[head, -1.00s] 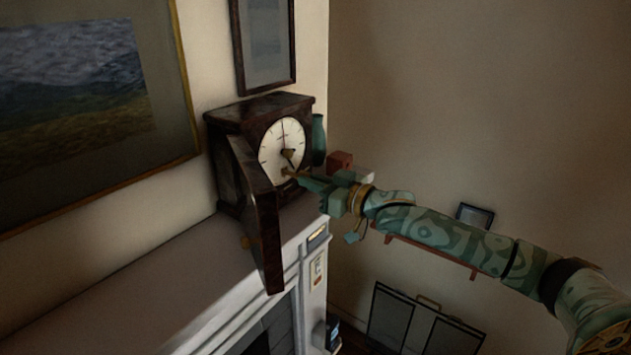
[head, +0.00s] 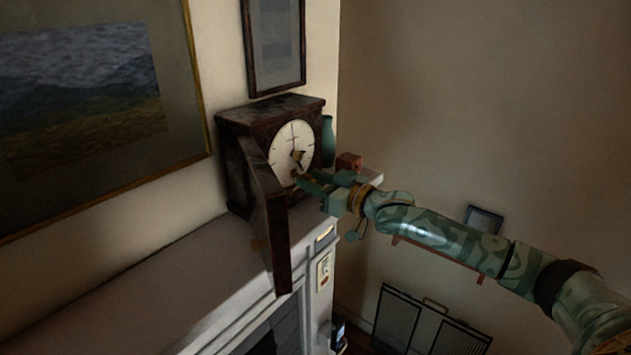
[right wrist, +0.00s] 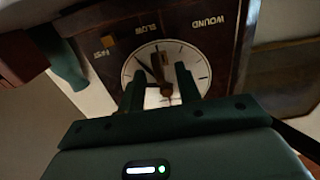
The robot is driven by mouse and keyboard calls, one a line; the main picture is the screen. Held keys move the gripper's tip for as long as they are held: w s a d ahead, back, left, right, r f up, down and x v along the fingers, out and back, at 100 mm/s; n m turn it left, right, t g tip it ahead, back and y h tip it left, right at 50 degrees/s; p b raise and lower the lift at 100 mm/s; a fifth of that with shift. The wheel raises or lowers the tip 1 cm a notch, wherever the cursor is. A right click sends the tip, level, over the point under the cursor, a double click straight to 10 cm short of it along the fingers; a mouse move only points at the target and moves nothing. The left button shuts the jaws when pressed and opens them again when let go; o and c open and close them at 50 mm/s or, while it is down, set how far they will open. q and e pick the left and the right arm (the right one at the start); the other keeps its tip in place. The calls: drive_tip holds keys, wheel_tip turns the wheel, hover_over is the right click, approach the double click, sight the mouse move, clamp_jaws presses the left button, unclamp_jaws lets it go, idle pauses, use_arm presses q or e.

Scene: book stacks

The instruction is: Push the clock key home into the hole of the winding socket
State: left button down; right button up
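The mantel clock (head: 238,135) has a white dial (head: 284,147), and its door stands open. A small brass-brown piece, which looks like the clock key (head: 298,156), stands at the dial's middle; it also shows in the right wrist view (right wrist: 164,64). I cannot tell how deep it sits, and the winding socket behind it is hidden. My right gripper (head: 308,181) is just in front of the dial's lower right edge. In the right wrist view its two fingers (right wrist: 159,93) are apart, with white dial visible between them. My left gripper is not in view.
The open clock door (head: 271,222) juts out left of my right gripper. A green vase (head: 328,141) and a red-brown block (head: 348,162) are close to the right. The white mantel (head: 170,268) is clear at left. Framed pictures hang behind.

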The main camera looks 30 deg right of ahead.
drive_tip(key=shift+s+d+f, duration=0.15)
drive_tip(key=shift+s, duration=0.2)
drive_tip(key=b+v, duration=0.3)
drive_tip(key=v, duration=1.2)
drive_tip(key=shift+s, duration=0.25)
drive_tip(key=shift+d, duration=0.15)
